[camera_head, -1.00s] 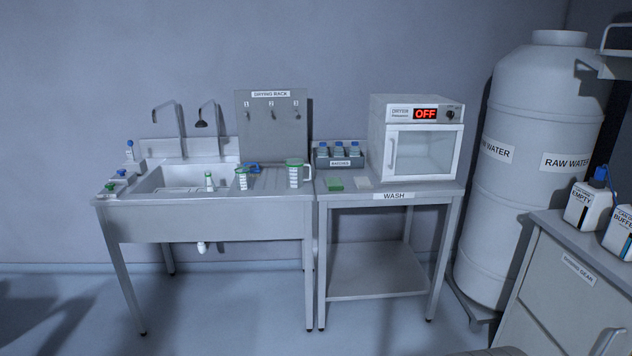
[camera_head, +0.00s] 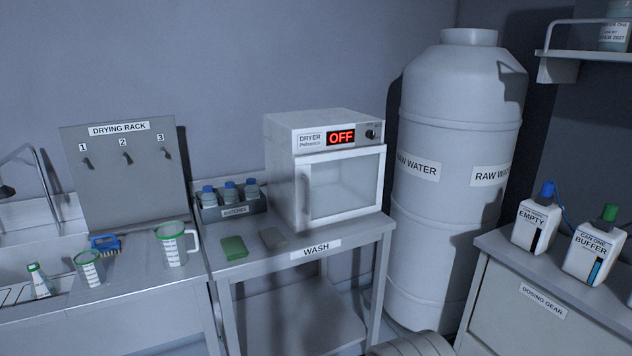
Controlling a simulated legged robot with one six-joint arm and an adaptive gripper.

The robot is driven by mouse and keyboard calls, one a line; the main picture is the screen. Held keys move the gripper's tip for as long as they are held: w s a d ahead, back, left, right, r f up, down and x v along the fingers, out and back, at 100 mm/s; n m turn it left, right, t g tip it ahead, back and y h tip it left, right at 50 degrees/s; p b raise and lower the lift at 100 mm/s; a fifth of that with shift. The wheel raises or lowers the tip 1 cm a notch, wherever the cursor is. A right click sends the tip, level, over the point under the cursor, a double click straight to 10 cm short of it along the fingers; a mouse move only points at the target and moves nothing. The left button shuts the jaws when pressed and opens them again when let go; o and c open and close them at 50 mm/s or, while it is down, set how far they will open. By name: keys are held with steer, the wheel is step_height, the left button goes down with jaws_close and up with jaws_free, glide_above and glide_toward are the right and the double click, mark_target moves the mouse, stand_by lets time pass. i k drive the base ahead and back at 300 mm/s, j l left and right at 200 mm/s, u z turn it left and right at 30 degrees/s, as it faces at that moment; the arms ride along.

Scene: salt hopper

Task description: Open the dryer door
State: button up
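The dryer (camera_head: 282,177) is a white box on the right part of the wash table (camera_head: 232,268). Its red display (camera_head: 341,138) reads OFF, with a dark knob (camera_head: 371,134) to the right of it. The dryer door (camera_head: 376,180) has a glass pane in a white frame and looks shut. A vertical handle (camera_head: 307,195) runs along the door's left side. My gripper is not clearly in view; a rounded grey shape at the bottom edge cannot be identified as it.
A large raw water tank (camera_head: 455,120) stands close to the dryer's right. A dosing cabinet (camera_head: 560,290) with two canisters stands at the right.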

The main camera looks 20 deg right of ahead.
mark_target(302, 164)
steer(key=i+z, duration=0.4)
steer(key=i, duration=0.15)
steer(key=i+j+z, duration=0.25)
steer(key=i+z, duration=0.2)
steer(key=i, duration=0.15)
